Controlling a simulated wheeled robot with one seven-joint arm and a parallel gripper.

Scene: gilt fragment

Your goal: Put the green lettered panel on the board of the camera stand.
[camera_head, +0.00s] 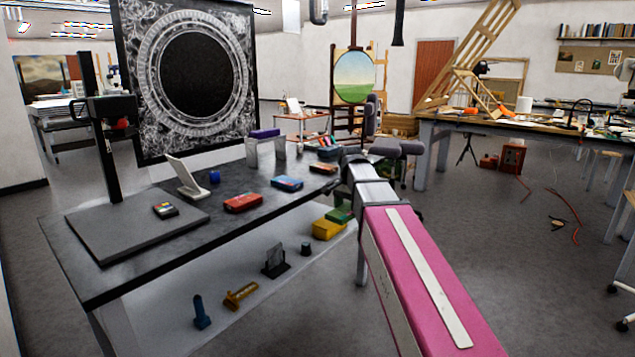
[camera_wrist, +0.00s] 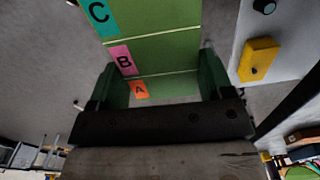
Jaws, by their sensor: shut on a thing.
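The green lettered panel (camera_wrist: 165,55) fills the middle of the wrist view, with C, B and A on coloured tabs down its left side. My gripper (camera_wrist: 165,82) has its fingers on either side of the panel and is shut on it. The panel's far end runs out of the top of the picture. A small colour card (camera_head: 165,211) lies on the board.
The dark table (camera_head: 230,225) also bears a tilted white holder (camera_head: 186,177), a red box (camera_head: 243,203) and a blue box (camera_head: 287,183). A yellow block (camera_head: 327,230) and several small tools lie on the shelf below. The yellow block also shows in the wrist view (camera_wrist: 260,60).

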